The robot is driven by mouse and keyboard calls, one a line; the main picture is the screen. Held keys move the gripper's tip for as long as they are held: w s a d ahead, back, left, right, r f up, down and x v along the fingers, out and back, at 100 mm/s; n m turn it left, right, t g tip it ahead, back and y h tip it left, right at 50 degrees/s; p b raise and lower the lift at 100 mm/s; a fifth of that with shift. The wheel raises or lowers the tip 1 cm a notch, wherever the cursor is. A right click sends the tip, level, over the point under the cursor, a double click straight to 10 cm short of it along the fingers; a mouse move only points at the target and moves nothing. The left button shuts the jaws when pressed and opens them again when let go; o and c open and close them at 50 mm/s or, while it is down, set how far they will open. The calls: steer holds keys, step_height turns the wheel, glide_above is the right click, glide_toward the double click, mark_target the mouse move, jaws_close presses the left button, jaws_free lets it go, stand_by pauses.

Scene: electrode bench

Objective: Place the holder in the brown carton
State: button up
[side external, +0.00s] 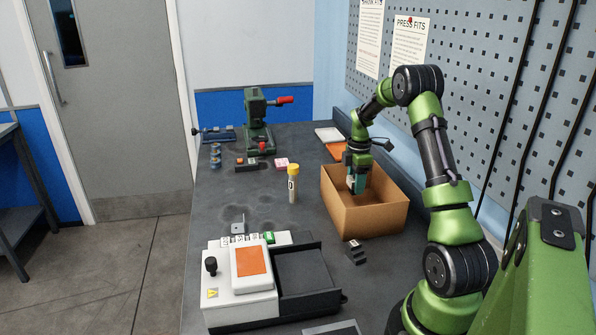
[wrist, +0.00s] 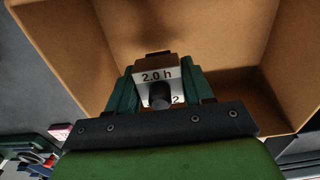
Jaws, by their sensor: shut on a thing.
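The brown carton (side external: 371,219) stands open-topped on the bench, below my arm. My gripper (side external: 356,181) points down into the carton's opening near its left side. The carton's inner walls (wrist: 215,30) surround the holder in that view. I cannot tell whether the holder touches the carton floor. In the side view the holder is mostly hidden by the fingers.
A yellow-capped vial (side external: 293,185) stands left of the carton. A small dark block (side external: 355,251) lies in front of it. A white device with an orange panel (side external: 252,268) is at the front, a green press (side external: 257,125) at the back.

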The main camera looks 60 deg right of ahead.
steer(key=shift+f, duration=1.7)
steer(key=shift+f, duration=0.1)
steer(key=o, duration=1.3)
steer(key=shift+f, duration=0.1)
